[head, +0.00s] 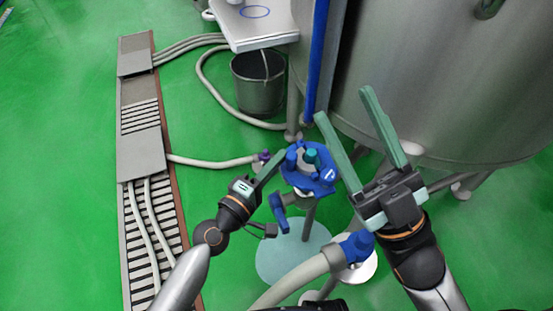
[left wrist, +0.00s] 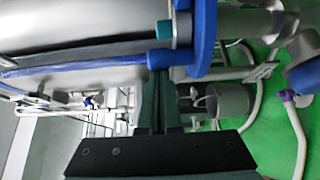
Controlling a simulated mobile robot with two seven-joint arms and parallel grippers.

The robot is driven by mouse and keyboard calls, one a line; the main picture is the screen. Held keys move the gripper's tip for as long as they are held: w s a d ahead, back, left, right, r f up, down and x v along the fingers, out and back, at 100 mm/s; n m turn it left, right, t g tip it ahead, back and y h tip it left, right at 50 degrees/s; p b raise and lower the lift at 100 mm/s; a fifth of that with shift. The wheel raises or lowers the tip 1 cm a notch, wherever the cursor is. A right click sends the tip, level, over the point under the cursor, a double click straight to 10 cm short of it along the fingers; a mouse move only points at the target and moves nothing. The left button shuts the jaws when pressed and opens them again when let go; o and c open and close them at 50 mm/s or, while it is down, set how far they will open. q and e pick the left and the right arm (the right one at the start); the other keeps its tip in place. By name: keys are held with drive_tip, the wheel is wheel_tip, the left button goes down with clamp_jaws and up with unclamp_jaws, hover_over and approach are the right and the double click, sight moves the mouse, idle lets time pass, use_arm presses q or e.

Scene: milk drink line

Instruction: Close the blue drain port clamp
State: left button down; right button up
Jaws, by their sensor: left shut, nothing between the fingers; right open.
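The blue clamp (head: 318,181) stands on a metal post in the middle of the head view, with a teal knob (head: 311,156) and upright blue parts. In the left wrist view a blue curved part (left wrist: 206,38) reaches down from the top beside the fingertips. My left gripper (head: 281,153) is shut and empty, its fingertips close to the clamp's left side; I cannot tell whether they touch. It also shows in the left wrist view (left wrist: 160,75). My right gripper (head: 343,103) is open and empty, to the right of the clamp.
A large steel tank (head: 440,80) stands behind on the right. A thick hose with a blue fitting (head: 356,246) lies in front. A metal bucket (head: 258,85) stands at the back. A slatted floor channel (head: 140,150) with hoses runs along the left; green floor is free between.

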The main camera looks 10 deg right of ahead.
use_arm(q)
drive_tip(key=shift+s+d+g+h, duration=0.3)
drive_tip(key=shift+s+d+g, duration=0.1)
drive_tip(key=shift+s+d, duration=0.5)
drive_tip(key=shift+s+a, duration=0.1)
drive_tip(key=shift+a, duration=0.15)
drive_tip(key=w+a+b+v, duration=0.1)
drive_tip(key=v, duration=1.1)
drive_tip(key=shift+t, duration=0.4)
drive_tip(key=shift+a, duration=0.2)
